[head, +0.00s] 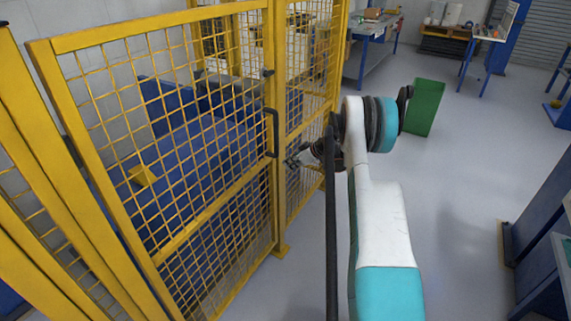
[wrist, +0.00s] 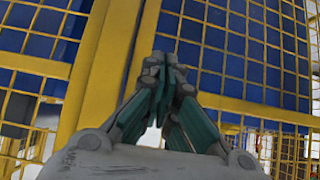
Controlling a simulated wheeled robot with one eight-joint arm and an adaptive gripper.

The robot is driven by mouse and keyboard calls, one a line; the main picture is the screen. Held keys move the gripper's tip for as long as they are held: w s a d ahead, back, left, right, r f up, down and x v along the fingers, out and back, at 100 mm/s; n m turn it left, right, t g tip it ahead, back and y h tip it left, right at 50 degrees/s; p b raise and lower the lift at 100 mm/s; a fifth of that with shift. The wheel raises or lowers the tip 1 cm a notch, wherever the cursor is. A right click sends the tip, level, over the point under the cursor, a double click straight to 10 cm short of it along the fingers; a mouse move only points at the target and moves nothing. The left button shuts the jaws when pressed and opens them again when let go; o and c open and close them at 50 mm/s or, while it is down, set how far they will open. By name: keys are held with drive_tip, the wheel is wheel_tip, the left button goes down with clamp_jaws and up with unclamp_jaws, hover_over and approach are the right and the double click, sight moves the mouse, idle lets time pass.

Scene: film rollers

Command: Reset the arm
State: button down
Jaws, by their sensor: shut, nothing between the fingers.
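My gripper (wrist: 165,72) fills the middle of the wrist view. Its grey and teal fingers meet at the tips, shut with nothing between them. In the head view my gripper (head: 292,162) is small and dark, at the end of my white and teal arm, close to the yellow mesh fence door. I cannot tell whether it touches the fence. The fence's yellow post (wrist: 110,60) and mesh stand behind the fingers in the wrist view.
The yellow fence (head: 155,255) with a black door handle (head: 272,133) runs along the left. Blue equipment (head: 190,140) stands behind it. A green bin (head: 425,108) stands on the floor beyond my arm. A blue cabinet (head: 535,215) is at the right. Grey floor (head: 455,190) between is clear.

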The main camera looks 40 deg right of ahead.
drive_tip(key=p+v, duration=0.2)
drive_tip(key=v, duration=0.5)
drive_tip(key=shift+s, duration=0.2)
